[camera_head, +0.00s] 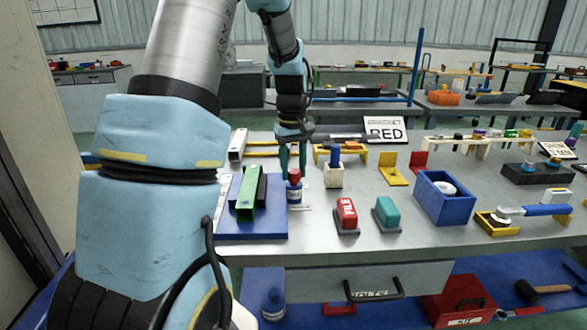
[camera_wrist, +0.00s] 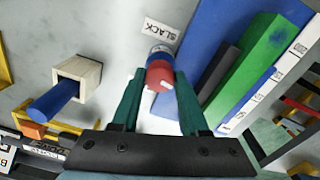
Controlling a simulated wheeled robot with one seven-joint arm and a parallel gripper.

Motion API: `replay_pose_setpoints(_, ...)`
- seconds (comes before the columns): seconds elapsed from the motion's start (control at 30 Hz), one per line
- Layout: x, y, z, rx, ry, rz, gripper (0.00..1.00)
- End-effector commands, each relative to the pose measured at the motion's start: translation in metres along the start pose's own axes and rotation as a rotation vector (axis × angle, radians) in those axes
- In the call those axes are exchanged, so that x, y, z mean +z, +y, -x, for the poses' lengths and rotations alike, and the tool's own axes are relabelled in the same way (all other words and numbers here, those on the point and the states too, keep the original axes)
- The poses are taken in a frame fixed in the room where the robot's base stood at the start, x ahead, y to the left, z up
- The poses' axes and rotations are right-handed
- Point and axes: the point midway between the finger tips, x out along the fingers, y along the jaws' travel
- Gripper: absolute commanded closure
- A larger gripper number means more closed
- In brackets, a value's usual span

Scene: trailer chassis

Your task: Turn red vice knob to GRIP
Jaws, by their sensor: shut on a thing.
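The red knob (camera_head: 294,180) stands on a blue and white round base on the bench, just right of the blue vice plate (camera_head: 224,222). In the wrist view the red knob (camera_wrist: 159,72) sits between my teal fingertips, with a short white mark on its side facing the camera. A label reading SLACK (camera_wrist: 158,29) lies beyond it. My gripper (camera_head: 293,171) reaches down from above and is shut on the knob; it also shows in the wrist view (camera_wrist: 158,80). The vice has a green jaw (camera_head: 246,200) and a black jaw (camera_wrist: 224,68). I see no GRIP label.
A wooden block with a blue peg (camera_head: 334,172) stands close right of the knob. A red FILE block (camera_head: 346,214), a teal block (camera_head: 387,213) and a blue open box (camera_head: 443,210) stand further right. A RED sign (camera_head: 385,130) stands behind.

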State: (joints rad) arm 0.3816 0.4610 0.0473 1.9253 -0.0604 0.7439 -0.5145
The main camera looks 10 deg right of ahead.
Motion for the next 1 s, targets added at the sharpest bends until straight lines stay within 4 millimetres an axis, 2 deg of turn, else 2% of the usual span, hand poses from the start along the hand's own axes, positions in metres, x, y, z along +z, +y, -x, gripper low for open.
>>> replay_pose_setpoints(1.0, 0.0007, 0.0014, 0.0009, 0.001, -0.025, -0.957, 1.00)
